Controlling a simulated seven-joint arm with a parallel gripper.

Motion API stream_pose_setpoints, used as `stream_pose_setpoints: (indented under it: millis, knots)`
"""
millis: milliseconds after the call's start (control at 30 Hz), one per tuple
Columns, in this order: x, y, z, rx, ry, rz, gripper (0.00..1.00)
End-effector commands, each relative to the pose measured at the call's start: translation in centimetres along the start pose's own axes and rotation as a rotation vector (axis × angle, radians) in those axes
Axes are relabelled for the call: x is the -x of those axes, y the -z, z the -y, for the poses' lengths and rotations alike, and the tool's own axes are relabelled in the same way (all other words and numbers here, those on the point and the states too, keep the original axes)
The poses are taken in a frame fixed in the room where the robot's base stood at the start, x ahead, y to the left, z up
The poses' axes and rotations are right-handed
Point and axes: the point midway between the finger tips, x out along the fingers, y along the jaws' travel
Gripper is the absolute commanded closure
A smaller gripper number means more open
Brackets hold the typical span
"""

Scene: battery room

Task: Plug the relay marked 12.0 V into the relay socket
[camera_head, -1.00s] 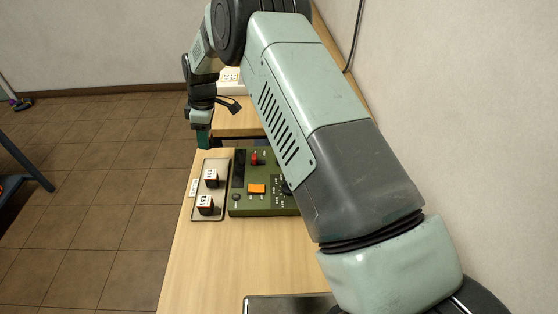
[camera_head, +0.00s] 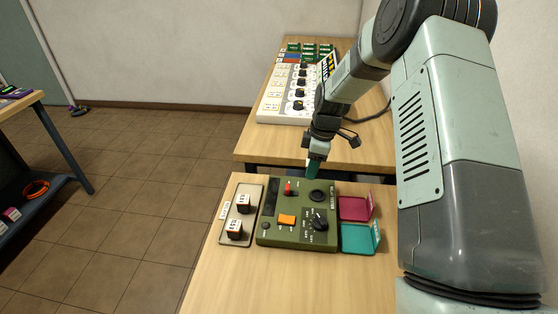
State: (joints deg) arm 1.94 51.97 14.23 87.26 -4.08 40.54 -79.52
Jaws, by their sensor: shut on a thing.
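Two dark relays, a far one (camera_head: 243,205) and a near one (camera_head: 234,229), stand on a pale tray (camera_head: 225,238) at the left of the near table. Each has a white label on top, too small to read, so I cannot tell which is 12.0 V. I cannot identify the relay socket for certain; a white panel (camera_head: 268,117) with several black knob-like parts lies on the far table.
The tester carries a red part (camera_head: 289,188), an orange button (camera_head: 287,220), a dial (camera_head: 319,222) and a black round part (camera_head: 317,195). Magenta (camera_head: 352,210) and teal (camera_head: 357,239) open trays sit at its right. A gap separates the tables. The near table's front is clear.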

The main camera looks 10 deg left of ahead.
Motion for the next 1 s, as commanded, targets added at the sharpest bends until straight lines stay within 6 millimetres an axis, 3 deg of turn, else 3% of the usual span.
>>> stream_pose_setpoints:
  millis: [100,200,733,1000]
  knots:
    - [0.4,-2.0,0.5,0.0,0.0,-0.001,0.88]
    - [0.3,-2.5,0.7,0.002,-0.001,-0.001,0.88]
    - [-4.1,-3.2,0.7,0.002,0.001,0.0,0.88]
    - [-5.3,-3.4,0.7,0.001,-0.001,-0.001,0.88]
